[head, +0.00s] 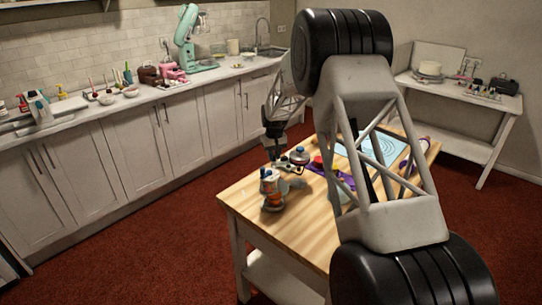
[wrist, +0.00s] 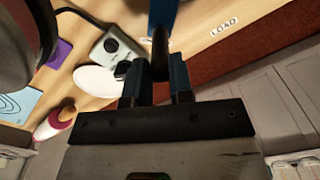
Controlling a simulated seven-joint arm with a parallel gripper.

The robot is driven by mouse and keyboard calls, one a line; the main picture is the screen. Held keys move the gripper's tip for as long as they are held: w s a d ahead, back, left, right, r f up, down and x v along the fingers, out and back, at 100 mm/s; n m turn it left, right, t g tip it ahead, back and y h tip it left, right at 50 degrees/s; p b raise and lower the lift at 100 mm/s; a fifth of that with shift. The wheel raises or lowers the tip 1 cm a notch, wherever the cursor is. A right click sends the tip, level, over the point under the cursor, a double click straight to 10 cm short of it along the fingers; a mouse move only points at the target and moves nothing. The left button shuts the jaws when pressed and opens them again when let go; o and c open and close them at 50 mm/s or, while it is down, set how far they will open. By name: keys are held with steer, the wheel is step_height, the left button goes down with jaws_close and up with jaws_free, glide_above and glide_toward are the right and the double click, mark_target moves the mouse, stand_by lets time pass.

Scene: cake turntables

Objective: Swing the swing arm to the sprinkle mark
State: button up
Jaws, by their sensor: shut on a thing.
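In the wrist view, my gripper (wrist: 158,72) has its two blue fingers closed around a dark upright peg (wrist: 160,47). A blue bar shows just beyond the peg; I take bar and peg to be the swing arm (wrist: 163,14), though most of it is hidden. A label reading LOAD (wrist: 223,27) lies on the wood to the right of it. I cannot make out a sprinkle mark in either view. In the head view, my gripper (head: 274,158) is low over the left part of the wooden table, and what it holds is too small to tell.
The wooden table (head: 240,198) carries an orange-and-grey device (head: 271,190) near its left edge and a light blue mat (head: 385,148) farther back. In the wrist view, a black dial (wrist: 118,48) and a white disc (wrist: 97,79) lie left of the fingers. A large dark rounded shape fills the upper left.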

steer(key=shift+s+d+f, duration=0.1)
steer(key=shift+d, duration=0.7)
steer(key=o, duration=0.7)
steer(key=shift+r, duration=0.2)
steer(key=shift+r, duration=3.4)
